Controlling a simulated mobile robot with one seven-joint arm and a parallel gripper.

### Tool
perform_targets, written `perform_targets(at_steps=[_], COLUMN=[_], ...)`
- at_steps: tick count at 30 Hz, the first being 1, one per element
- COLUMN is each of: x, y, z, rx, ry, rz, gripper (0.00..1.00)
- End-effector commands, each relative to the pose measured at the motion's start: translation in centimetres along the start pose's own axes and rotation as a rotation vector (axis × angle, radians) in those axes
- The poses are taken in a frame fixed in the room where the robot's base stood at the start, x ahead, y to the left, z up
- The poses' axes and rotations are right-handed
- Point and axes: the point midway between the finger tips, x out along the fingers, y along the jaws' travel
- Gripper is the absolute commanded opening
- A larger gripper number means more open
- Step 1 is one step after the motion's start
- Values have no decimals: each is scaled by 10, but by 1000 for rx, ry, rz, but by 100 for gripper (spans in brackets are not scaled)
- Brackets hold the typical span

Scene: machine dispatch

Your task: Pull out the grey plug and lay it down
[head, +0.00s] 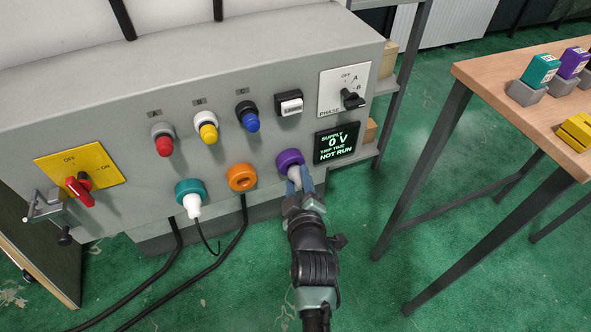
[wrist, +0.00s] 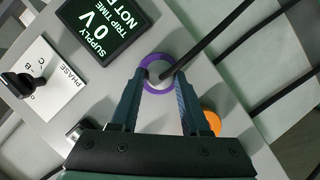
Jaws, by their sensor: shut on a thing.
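The grey plug (head: 295,174) is at the purple socket (head: 288,158) on the front of the grey machine. Its end meets the purple ring, and I cannot tell how deep it sits. My gripper (head: 299,180) is shut on the plug, with one blue finger on each side. In the wrist view my gripper (wrist: 159,78) has its fingertips at the purple ring (wrist: 148,87), and a dark cable runs from between them to the upper right. The plug's body is mostly hidden by the fingers.
A white plug (head: 194,207) is in the teal socket (head: 190,187). The orange socket (head: 241,177) is beside my gripper. The display (head: 337,143) reads 0 V. A red switch handle (head: 78,189) is at left. A wooden table (head: 500,88) with coloured blocks stands at right.

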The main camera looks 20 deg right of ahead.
Motion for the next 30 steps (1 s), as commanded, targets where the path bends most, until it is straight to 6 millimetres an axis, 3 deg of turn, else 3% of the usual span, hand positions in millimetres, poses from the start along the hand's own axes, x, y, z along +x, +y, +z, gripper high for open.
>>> perform_targets(at_steps=[30], x=[-37], y=[1], z=[14], rx=[0], ry=[1], rz=[2], gripper=[0])
